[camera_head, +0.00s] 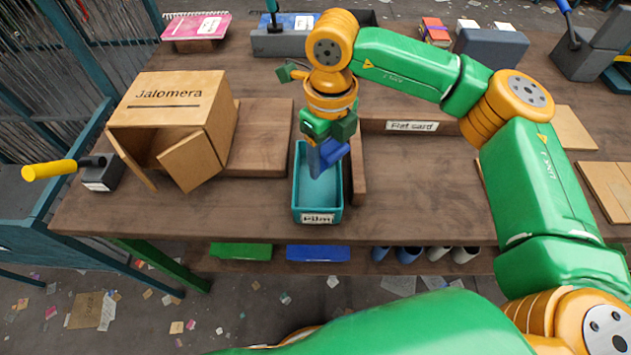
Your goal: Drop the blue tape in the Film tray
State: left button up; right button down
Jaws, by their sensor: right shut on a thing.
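The Film tray (318,218) is a teal open box with a white "Film" label on its front wall, near the front edge of the table. My right gripper (325,143) hangs over the tray, pointing down. It is shut on the blue tape (329,156), which shows as a small blue shape above the tray. My gripper hides part of the tape and the tray's far end. The visible tray floor looks empty. My left gripper is not in view.
An open cardboard box (175,110) marked "Jalomera" stands left of the tray. A wooden divider (358,178) and a "Flat card" label (412,126) are to the right. A grey block with a yellow handle (50,170) sits at the left edge. The table (430,200) right of the divider is clear.

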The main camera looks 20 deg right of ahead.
aim_at(328, 144)
jog(key=shift+c, duration=0.5)
grip_release()
notch_tip(328, 144, up, 6)
jog(key=shift+r+b, duration=0.1)
jog(key=shift+b, duration=0.2)
jog(key=shift+r, duration=0.5)
jog(key=shift+d, duration=0.1)
